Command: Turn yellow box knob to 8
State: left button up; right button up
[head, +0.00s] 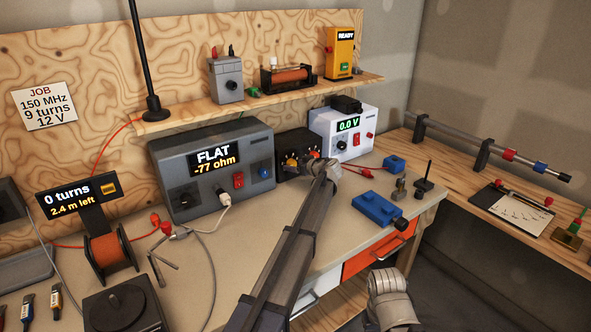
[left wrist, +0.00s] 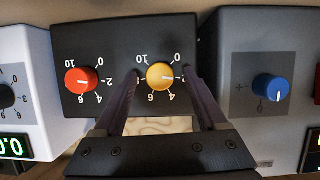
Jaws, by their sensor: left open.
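The black box (head: 293,142) with two knobs stands at the back of the bench, also seen upside down in the left wrist view (left wrist: 115,40). Its yellow knob (left wrist: 160,76) has a printed 0 to 10 scale; its white mark points to picture right, seemingly near 2, though that number is hidden by a finger. The red knob (left wrist: 81,81) is beside it. My left gripper (left wrist: 160,80) is open, with one finger on each side of the yellow knob; I cannot tell whether they touch it. In the head view my left arm reaches to the box front.
A grey FLAT meter (head: 210,165) with a blue knob stands left of the black box. A white 0.0 V supply (head: 343,130) stands right of it. A yellow READY box (head: 339,52) is on the shelf above. A blue vise (head: 378,210) lies on the bench front right.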

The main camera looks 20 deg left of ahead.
pick_arm(q)
jog(key=shift+w+a, duration=0.1)
grip_shut()
dwell(0.6)
